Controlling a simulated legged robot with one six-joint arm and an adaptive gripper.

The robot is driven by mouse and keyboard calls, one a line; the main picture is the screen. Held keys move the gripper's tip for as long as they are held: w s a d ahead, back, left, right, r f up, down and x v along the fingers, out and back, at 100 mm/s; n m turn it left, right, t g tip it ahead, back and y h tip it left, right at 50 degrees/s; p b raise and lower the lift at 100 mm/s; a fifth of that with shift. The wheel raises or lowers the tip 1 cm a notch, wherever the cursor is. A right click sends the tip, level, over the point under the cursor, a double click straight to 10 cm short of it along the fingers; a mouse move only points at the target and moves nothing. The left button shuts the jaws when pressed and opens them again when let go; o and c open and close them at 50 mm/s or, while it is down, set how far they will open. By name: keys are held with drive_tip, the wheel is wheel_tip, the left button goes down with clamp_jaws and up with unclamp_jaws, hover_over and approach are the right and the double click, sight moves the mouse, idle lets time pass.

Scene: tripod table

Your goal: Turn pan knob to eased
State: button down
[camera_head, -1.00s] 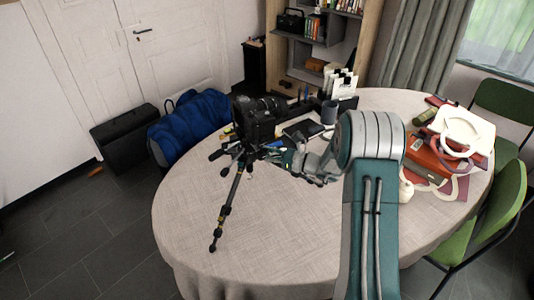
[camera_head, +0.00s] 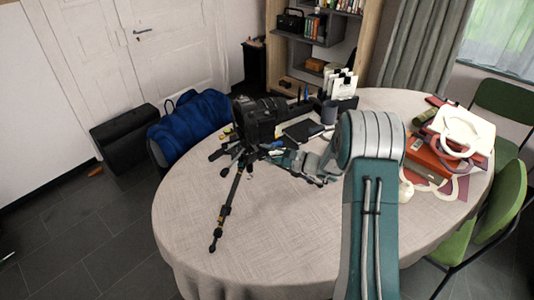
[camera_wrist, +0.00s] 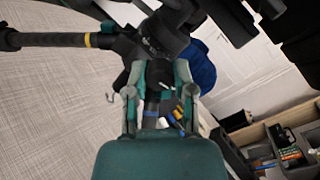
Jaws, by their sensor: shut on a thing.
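The black tripod (camera_head: 228,205) stands on the round table with its legs spread, and a black camera (camera_head: 254,120) is mounted on its head. In the wrist view, the tripod's dark head (camera_wrist: 166,36) lies straight ahead, with a leg (camera_wrist: 60,40) reaching left. My gripper (camera_head: 262,154) reaches the tripod from the right, just under the camera. In the wrist view, my gripper (camera_wrist: 158,70) has its two teal fingers on either side of a small part at the tripod head. It is shut on the pan knob, which is mostly hidden between the fingers.
The tablecloth (camera_head: 280,245) is clear in front. A dark notebook (camera_head: 302,131), a grey cup (camera_head: 329,111) and a pen holder stand behind my arm. Red boxes (camera_head: 432,155) and a white ring-shaped object (camera_head: 462,135) lie at the right. Green chairs (camera_head: 490,215) stand beside the table.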

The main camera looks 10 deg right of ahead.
drive_tip(key=shift+n, duration=0.5)
drive_tip(key=shift+c, duration=2.2)
unclamp_jaws()
drive_tip(key=v, duration=1.2)
drive_tip(key=shift+f, duration=0.1)
